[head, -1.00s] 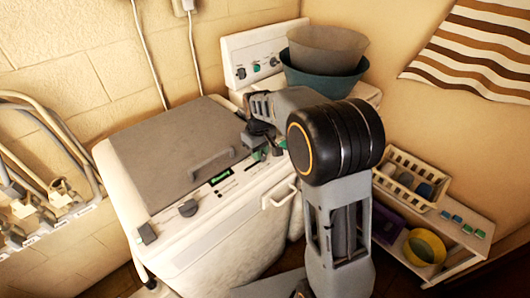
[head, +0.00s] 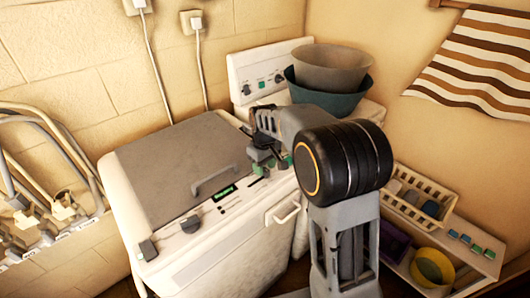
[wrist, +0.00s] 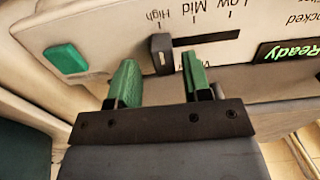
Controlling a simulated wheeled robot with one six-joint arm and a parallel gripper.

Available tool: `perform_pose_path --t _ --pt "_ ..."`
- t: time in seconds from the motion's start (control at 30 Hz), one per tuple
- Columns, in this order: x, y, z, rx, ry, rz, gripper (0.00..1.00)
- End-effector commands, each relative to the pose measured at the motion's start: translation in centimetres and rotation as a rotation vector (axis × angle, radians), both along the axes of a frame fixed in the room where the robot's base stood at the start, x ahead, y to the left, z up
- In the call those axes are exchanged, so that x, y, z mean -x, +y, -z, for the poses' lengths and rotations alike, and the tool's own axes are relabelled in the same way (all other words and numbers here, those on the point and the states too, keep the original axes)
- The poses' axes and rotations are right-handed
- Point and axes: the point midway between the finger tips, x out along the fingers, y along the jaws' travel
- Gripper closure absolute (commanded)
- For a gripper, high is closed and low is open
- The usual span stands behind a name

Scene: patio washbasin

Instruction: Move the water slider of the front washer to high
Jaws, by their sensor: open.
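The front washer (head: 250,240) is white with a grey lid (head: 175,165) and a control panel along its near edge. In the wrist view its slider has a dark grey knob (wrist: 162,54) in a black slot (wrist: 210,40). The scale reads Low, Mid, High, and the knob is at the High end. The slider's name is mostly hidden behind a finger. My gripper (wrist: 158,75) is open, its green-padded fingers apart to either side of the knob in the picture. I cannot tell whether either touches it. In the head view my gripper (head: 271,165) is over the panel's right end.
A green lit Ready display (wrist: 288,51) and a green button (wrist: 65,59) flank the slider. Behind stands another washer (head: 262,68) with stacked basins (head: 330,68). A low bench (head: 465,228) with a basket (head: 420,190) is at right. Hoses and taps are at left.

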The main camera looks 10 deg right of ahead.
Motion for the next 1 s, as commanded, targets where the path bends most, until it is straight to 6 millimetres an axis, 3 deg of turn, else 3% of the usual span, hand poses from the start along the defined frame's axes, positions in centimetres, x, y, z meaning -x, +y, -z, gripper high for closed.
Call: perform_pose_path --t 0.4,0.6,0.8,1.0 --pt "-0.1 0.0 -8.0 0.0 -0.006 0.0 0.55" --pt "-0.1 0.0 -11.1 0.0 -0.004 0.0 0.55" --pt "-0.1 0.0 -12.7 0.001 -0.003 0.0 0.55" --pt "-0.1 0.0 -13.1 0.001 -0.003 0.0 0.55"
